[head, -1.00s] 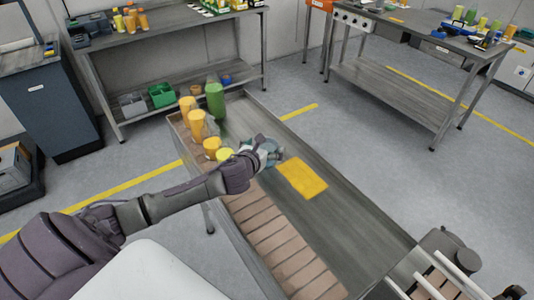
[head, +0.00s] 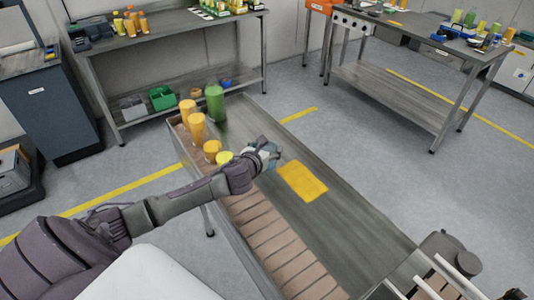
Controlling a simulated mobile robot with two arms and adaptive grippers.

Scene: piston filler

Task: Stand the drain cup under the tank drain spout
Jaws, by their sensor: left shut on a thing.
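My left gripper (head: 267,154) reaches in from the left over the long metal-topped table. It is shut on a small pale blue-grey thing, which I take to be the drain cup; the fingers and wrist hide most of it. It is held beside the yellow-topped container and short of the yellow patch. I cannot pick out the tank drain spout. A grey round-topped machine part (head: 447,250) with pale rods stands at the lower right. My right gripper is not in view.
Orange containers (head: 196,127), a yellow-topped one (head: 224,158) and a green bottle (head: 214,105) stand at the table's far left end. A yellow patch (head: 302,181) lies on the bare metal top (head: 345,225). A brown slatted strip (head: 265,232) runs along the near side.

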